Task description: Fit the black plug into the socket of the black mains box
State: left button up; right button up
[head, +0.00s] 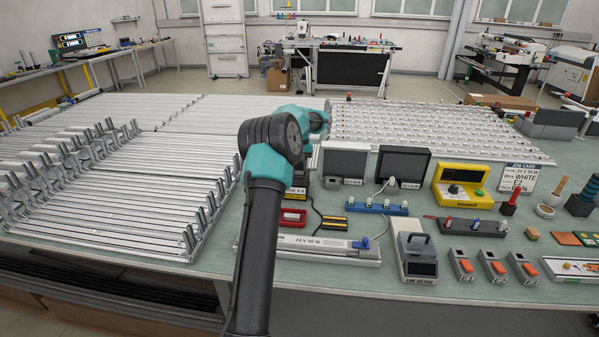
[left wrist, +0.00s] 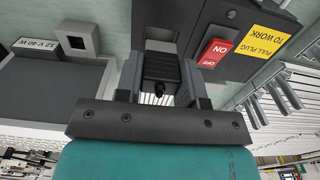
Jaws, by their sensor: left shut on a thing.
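My left gripper (left wrist: 160,78) is shut on the black plug (left wrist: 160,68), whose ribbed body shows between the two fingers in the left wrist view. The black mains box (left wrist: 194,28) lies just beyond, with a red ON/OFF switch (left wrist: 214,52) and a yellow label (left wrist: 267,43). The plug is close to the box. I cannot tell whether it touches the socket or is in it. In the head view my left arm covers the fingers and plug; part of a dark box (head: 297,191) shows beside the arm. My right gripper is not in view.
A grey-framed screen unit (left wrist: 55,85) stands close beside the gripper. In the head view it and another screen (head: 403,165) stand right of my arm, with a yellow tester (head: 461,186) farther right. Metal rails (head: 100,215) crowd the left. Small tools fill the front right.

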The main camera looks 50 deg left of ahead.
aim_at(300, 173)
pick_arm(q)
jog(key=shift+f, duration=0.1)
jog(key=shift+f, duration=1.65)
jog(key=shift+f, duration=0.2)
jog(key=o, duration=0.9)
jog(key=shift+r, duration=0.1)
notch_tip(300, 173, up, 12)
jog(key=shift+r, duration=0.1)
